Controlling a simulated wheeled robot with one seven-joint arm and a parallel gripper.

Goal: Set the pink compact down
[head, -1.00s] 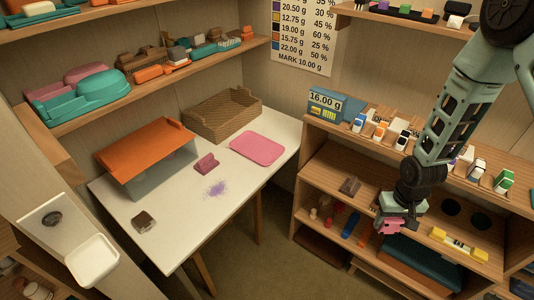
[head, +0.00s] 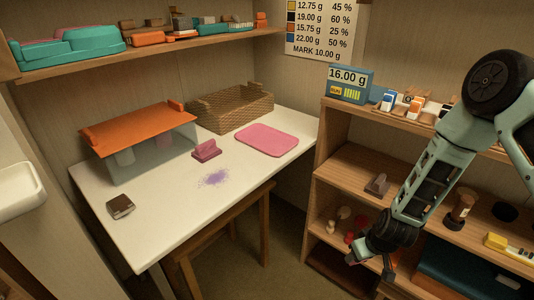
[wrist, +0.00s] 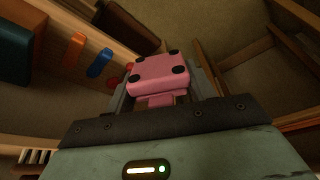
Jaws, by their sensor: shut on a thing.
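The pink compact (wrist: 158,72) shows in the wrist view as a pink block with black round feet on the face toward the camera. My gripper (wrist: 160,90) is shut on it, with a finger at either side. In the head view my gripper (head: 369,264) is low, in front of the right-hand wooden shelf unit, and the compact is hidden or too small to make out there. The compact is held in the air, apart from any surface that I can see.
The white table (head: 165,220) holds a pink tray (head: 266,140), a mauve block (head: 206,150), purple powder (head: 214,178), a dark square item (head: 120,207), an orange-lidded box (head: 138,129) and a wicker basket (head: 230,107). A scale display (head: 348,84) tops the shelf unit (head: 345,165). A stool (head: 225,225) stands by the table.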

